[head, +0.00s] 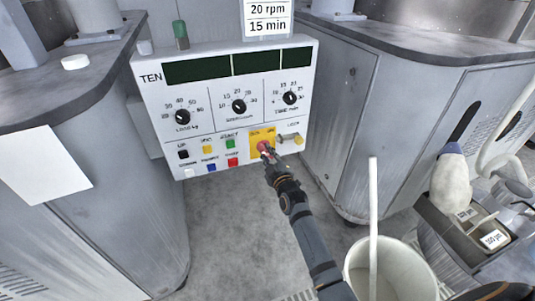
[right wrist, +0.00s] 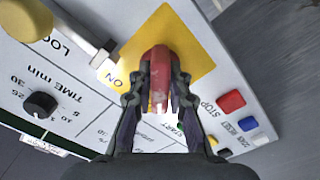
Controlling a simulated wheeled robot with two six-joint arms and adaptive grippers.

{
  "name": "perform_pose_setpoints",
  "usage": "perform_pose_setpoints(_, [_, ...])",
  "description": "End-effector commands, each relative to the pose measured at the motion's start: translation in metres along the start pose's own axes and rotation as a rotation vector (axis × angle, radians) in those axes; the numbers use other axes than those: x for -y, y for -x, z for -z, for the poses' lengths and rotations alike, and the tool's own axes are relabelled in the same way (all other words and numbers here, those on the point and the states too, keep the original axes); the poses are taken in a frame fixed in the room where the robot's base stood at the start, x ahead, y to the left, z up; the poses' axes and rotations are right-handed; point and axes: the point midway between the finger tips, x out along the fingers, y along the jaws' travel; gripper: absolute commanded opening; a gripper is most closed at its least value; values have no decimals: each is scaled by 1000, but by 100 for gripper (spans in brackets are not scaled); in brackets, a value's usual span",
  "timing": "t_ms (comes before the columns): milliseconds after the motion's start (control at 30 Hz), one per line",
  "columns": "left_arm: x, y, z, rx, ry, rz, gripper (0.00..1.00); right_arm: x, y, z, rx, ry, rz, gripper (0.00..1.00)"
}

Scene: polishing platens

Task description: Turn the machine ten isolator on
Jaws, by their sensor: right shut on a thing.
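The machine marked TEN has a white control panel (head: 225,95) with dials and buttons. Its isolator is a red handle (head: 263,147) on a yellow plate (head: 256,138) at the panel's lower right. My right gripper (head: 267,152) reaches up to it. In the right wrist view, the gripper (right wrist: 158,92) is shut on the red handle (right wrist: 160,62), one finger on each side. An ON label shows on the yellow plate (right wrist: 190,55) beside the handle. My left gripper is not in view.
A brass-coloured lock knob (head: 290,138) sticks out just right of the isolator. Coloured push buttons (head: 208,156) lie to the left. A white bucket (head: 410,270) with a pale upright rod stands beside my right arm. Grey cabinets (head: 340,110) flank the panel.

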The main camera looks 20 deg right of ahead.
Motion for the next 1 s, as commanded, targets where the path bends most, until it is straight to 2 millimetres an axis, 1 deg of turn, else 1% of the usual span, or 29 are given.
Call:
perform_pose_setpoints(267, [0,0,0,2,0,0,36,0,0,0,0,-10,0,0])
perform_pose_setpoints(467, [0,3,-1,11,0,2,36,0,0,0,1,-75,1,0])
perform_pose_setpoints(667, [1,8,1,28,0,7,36,0,0,1,0,-217,0,0])
perform_pose_setpoints(800, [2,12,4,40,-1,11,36,1,0,1,1,-346,1,0])
perform_pose_setpoints(1000, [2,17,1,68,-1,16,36,2,0,1,1,-538,1,0])
